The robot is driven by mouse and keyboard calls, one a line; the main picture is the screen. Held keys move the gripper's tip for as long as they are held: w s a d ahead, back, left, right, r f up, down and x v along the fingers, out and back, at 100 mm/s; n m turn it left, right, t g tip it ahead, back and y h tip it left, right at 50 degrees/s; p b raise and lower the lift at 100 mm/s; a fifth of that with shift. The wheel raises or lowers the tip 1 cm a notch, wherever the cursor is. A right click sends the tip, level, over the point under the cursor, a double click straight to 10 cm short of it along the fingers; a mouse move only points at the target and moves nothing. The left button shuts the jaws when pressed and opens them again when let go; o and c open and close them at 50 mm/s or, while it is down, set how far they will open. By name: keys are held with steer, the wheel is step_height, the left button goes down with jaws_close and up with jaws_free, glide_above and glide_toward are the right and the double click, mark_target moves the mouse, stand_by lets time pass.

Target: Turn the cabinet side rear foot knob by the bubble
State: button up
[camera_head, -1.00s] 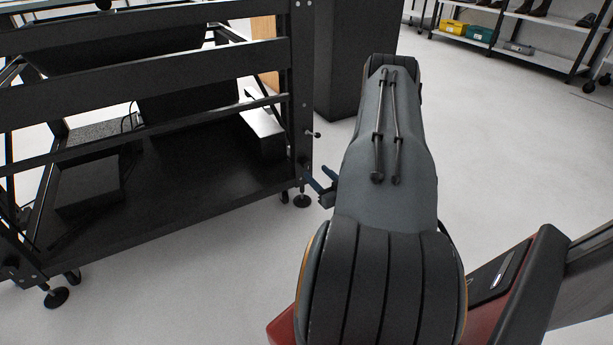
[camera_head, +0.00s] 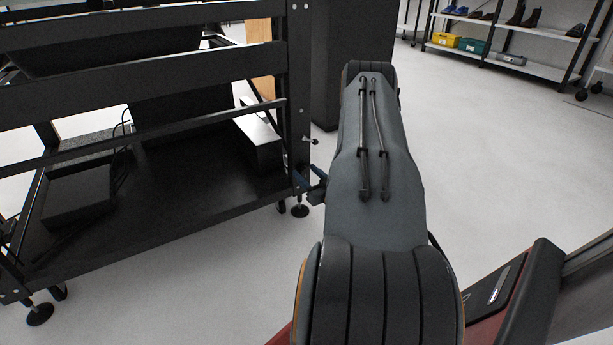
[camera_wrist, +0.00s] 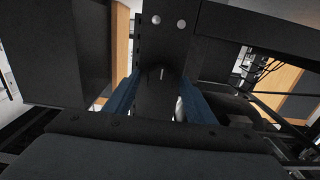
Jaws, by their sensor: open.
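The black corner post (camera_head: 299,95) of the cabinet frame stands left of my arm in the head view. Its levelling foot (camera_head: 300,209) is on the floor under the post, with a dark round pad. A small knob-like pin (camera_head: 312,140) sticks out from the post higher up. My gripper (camera_head: 311,183) is at the post's lower end, above the foot, partly hidden by my arm. In the wrist view my gripper (camera_wrist: 160,84) is open, its blue fingers on either side of the dark post. A pale metallic part (camera_wrist: 180,109) shows by the right finger. I cannot make out the bubble.
The cabinet's lower shelf (camera_head: 150,215) holds dark boxes. Another foot (camera_head: 40,314) is at the front left. A dark cabinet (camera_head: 350,50) stands behind the post. The floor (camera_head: 490,150) to the right is clear, up to a shoe rack (camera_head: 510,55).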

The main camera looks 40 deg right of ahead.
steer(key=c, duration=1)
